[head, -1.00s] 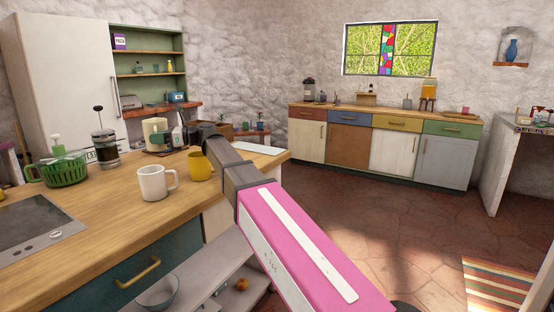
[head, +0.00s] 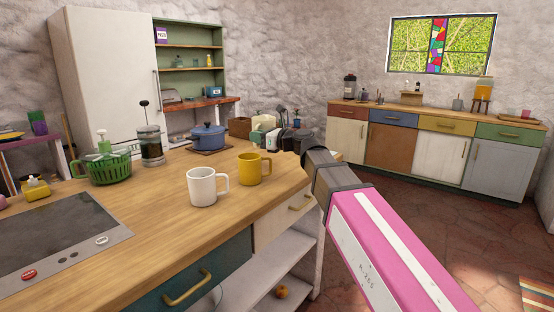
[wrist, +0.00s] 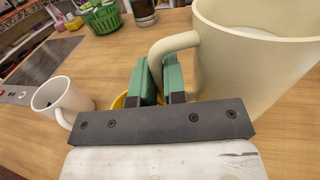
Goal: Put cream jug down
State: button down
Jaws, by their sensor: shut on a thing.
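The cream jug (wrist: 248,70) fills the right of the wrist view, its handle toward my gripper (wrist: 160,78). The green fingers are shut on that handle. In the head view my gripper (head: 277,137) is at the counter's far right end, partly hidden by my arm, with the jug (head: 265,122) small beyond it. I cannot tell whether the jug's base touches anything. The wooden counter (head: 150,215) lies below and to the left. A white mug (head: 202,187) and a yellow mug (head: 250,170) stand on it, nearer than the jug.
A blue pot (head: 207,137), French press (head: 151,146) and green basket (head: 103,170) stand along the counter's far side. A hob (head: 55,235) is at left. Bare wood lies between the hob and white mug.

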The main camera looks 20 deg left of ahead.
jog(key=w+d+f, duration=0.1)
jog(key=w, duration=0.1)
jog(key=w+d+f, duration=0.1)
jog(key=w+f, duration=0.1)
jog(key=w, duration=0.1)
jog(key=w+d+f, duration=0.2)
jog(key=shift+w, duration=0.2)
jog(key=shift+d+f, duration=0.1)
jog(key=shift+f, duration=1.95)
jog(key=shift+f, duration=0.1)
jog(key=c, duration=1.2)
grip_release()
jog(key=d, duration=0.4)
jog(key=s+d, duration=0.1)
jog(key=d, duration=0.3)
jog(key=s+d, duration=0.1)
jog(key=d, duration=0.2)
jog(key=shift+s+d, duration=0.2)
jog(key=shift+d, duration=0.2)
